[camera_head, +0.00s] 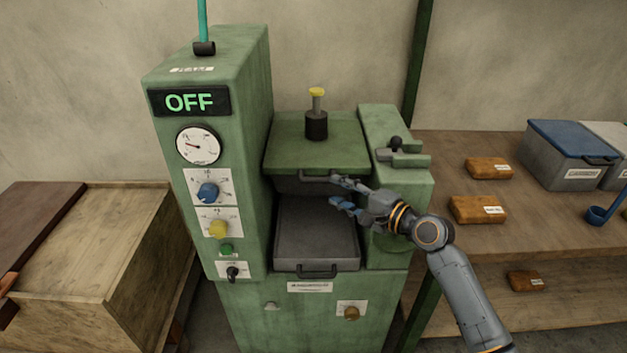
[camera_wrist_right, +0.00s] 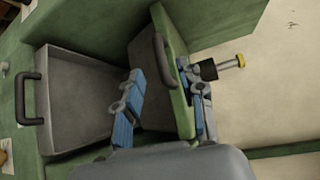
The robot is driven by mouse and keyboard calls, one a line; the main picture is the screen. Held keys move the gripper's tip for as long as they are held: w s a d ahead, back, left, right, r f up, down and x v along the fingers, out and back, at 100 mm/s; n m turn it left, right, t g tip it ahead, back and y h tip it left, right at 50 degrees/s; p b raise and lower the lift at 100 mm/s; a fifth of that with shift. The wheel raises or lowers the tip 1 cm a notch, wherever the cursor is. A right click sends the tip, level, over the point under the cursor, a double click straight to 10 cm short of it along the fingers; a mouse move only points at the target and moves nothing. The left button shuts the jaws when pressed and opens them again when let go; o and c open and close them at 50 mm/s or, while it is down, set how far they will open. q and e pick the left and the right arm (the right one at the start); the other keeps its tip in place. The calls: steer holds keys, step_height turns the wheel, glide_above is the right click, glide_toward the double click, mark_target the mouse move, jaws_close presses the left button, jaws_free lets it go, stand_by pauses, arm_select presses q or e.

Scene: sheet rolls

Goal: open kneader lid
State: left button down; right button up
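The kneader (camera_head: 255,120) is a tall green machine with a display reading OFF. Its green lid (camera_head: 285,158) carries a black post with a yellow top. A dark lid handle (camera_head: 305,178) is on its front side, and it also shows in the right wrist view (camera_wrist_right: 163,60). My right gripper (camera_head: 334,190) is at the lid's front right corner, with its blue-padded fingers spread. In the right wrist view the lid edge lies between the fingers; I cannot tell whether they touch it. My left gripper is not in view.
A grey tray (camera_head: 317,230) with a black front handle sits below the lid. A knob block (camera_head: 400,160) stands right of the lid. A wooden shelf (camera_head: 450,150) at right holds brown packets and a blue-lidded bin (camera_head: 570,150). A wooden crate (camera_head: 90,240) is at left.

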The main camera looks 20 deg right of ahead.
mark_target(318, 182)
steer(key=x, duration=0.8)
steer(key=shift+w+a+f, duration=0.1)
steer(key=shift+w+a, duration=0.05)
steer(key=shift+w, duration=0.2)
jaws_close()
